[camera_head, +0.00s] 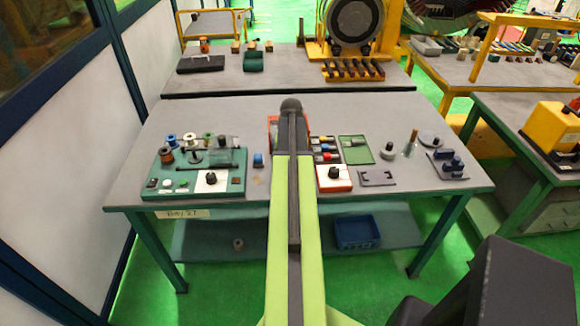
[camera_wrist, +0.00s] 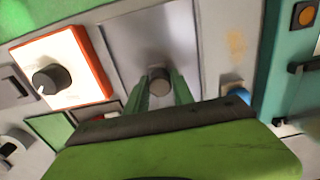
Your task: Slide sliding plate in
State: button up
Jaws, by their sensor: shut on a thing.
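In the wrist view a smooth grey plate (camera_wrist: 150,33) carries a dark round knob (camera_wrist: 160,86); it looks like the sliding plate. My gripper (camera_wrist: 161,88) is shut on the knob, with one green finger on each side of it. In the head view my arm covers the plate, the knob and my gripper.
An orange-rimmed white box with a dark dial (camera_wrist: 67,70) lies left of the plate, also in the head view (camera_head: 345,184). Right of it are a blue piece (camera_wrist: 238,92) and a teal panel (camera_wrist: 283,50). Small parts crowd the grey table (camera_head: 240,110); its back strip is clear.

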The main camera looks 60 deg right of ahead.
jog(key=shift+w+d, duration=0.8)
jog(key=shift+d, duration=0.35)
jog(key=o, duration=0.9)
jog(key=shift+o, duration=0.2)
notch_tip(320, 180, up, 6)
jog(key=p, duration=0.6)
jog(key=shift+r, duration=0.15)
